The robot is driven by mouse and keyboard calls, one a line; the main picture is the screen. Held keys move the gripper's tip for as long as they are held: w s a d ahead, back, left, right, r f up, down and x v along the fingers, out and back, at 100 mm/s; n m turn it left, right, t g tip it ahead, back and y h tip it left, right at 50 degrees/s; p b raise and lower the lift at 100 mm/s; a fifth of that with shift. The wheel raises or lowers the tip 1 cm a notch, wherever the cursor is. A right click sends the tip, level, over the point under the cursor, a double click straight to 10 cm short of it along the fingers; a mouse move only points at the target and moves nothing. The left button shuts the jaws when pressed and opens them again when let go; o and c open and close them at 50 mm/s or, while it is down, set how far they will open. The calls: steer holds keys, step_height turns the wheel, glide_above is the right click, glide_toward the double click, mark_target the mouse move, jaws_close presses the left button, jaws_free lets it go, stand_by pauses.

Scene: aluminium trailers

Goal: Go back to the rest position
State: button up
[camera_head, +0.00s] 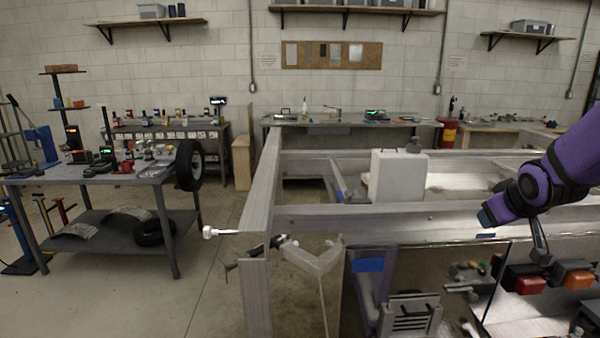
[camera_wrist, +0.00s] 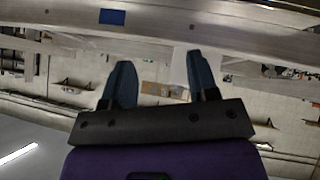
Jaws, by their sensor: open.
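My gripper (camera_wrist: 160,80) shows in the wrist view with its two dark blue fingers spread apart and nothing between them. The wrist view looks tilted over, with an aluminium trailer beam (camera_wrist: 225,30) across the top, beyond the fingertips. In the head view my purple arm reaches in from the right edge, above the trailer frame (camera_head: 350,217). I cannot tell clearly where the fingers are in that view.
A white box (camera_head: 397,177) stands on the trailer. Red and orange lamps (camera_head: 523,280) sit below my arm. A workbench (camera_head: 100,178) with tools and a tire (camera_head: 189,165) stands at left.

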steer(key=s+a+r+g, duration=0.1)
steer(key=s+a+r, duration=0.2)
steer(key=s, duration=0.5)
steer(key=s+a+r+m+g+y, duration=0.1)
steer(key=s+a+r, duration=0.2)
steer(key=s, duration=0.5)
steer(key=s+a+r+m+g+y, duration=0.1)
steer(key=s+a+r, duration=0.3)
steer(key=s, duration=0.4)
steer(key=shift+s+a+g, duration=0.2)
steer(key=shift+a+g, duration=0.1)
steer(key=shift+a, duration=0.55)
